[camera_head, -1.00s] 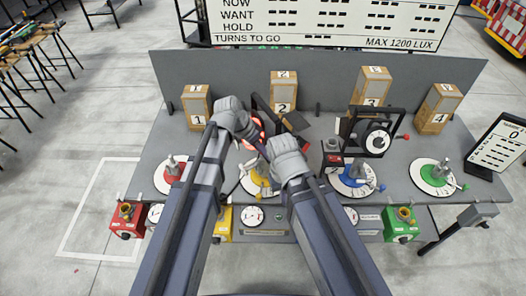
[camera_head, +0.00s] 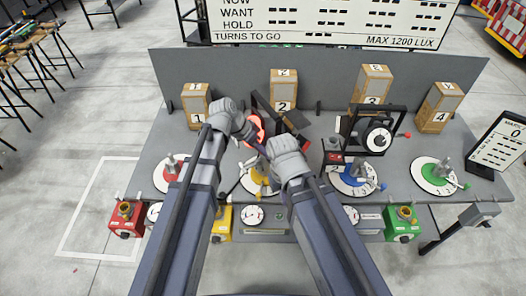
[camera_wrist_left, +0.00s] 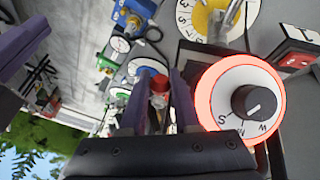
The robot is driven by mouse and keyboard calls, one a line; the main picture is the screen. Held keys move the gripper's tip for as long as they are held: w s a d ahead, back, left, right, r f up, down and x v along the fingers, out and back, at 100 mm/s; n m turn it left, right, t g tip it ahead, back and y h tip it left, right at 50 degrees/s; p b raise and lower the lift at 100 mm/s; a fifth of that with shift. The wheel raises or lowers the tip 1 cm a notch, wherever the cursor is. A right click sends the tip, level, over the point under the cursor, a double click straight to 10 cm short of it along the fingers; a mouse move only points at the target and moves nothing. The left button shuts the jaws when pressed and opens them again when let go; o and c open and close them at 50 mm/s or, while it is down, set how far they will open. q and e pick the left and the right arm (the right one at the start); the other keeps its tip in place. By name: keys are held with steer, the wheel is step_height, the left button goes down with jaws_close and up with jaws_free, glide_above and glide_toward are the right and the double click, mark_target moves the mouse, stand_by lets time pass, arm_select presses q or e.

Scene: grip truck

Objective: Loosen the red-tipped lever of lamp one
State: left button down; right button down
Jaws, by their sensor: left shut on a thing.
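The lamp with a round dial ringed in glowing red (camera_head: 255,130) stands in front of box 2, partly hidden by my left arm. In the left wrist view its white face with a black knob (camera_wrist_left: 241,103) is large at the right. My left gripper (camera_head: 259,147) is beside this lamp. In the left wrist view its two dark fingers (camera_wrist_left: 158,90) are closed about the lever's red tip (camera_wrist_left: 158,82), to the left of the dial. The lever's shaft is mostly hidden. My right gripper (camera_head: 268,149) is close by; its fingers are too hidden to read.
A second black-framed lamp (camera_head: 377,139) with a red-tipped lever stands to the right. Numbered boxes (camera_head: 373,85) line the back of the grey table. Coloured turntables (camera_head: 436,176) with grey posts lie along the front. A sign (camera_head: 497,146) stands at the right.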

arm_select(q)
step_height(320, 180, down, 9)
steer(key=m+t+h+b, duration=0.1)
steer(key=t+h+b, duration=0.3)
steer(key=b, duration=2.1)
steer(key=shift+d+t+h, duration=0.2)
steer(key=shift+t+h, duration=0.2)
steer(key=shift+h, duration=2.5)
steer(key=shift+w+f, duration=0.15)
steer(key=c, duration=0.8)
jaws_free()
steer(key=shift+w+d, duration=0.1)
steer(key=shift+o, duration=0.8)
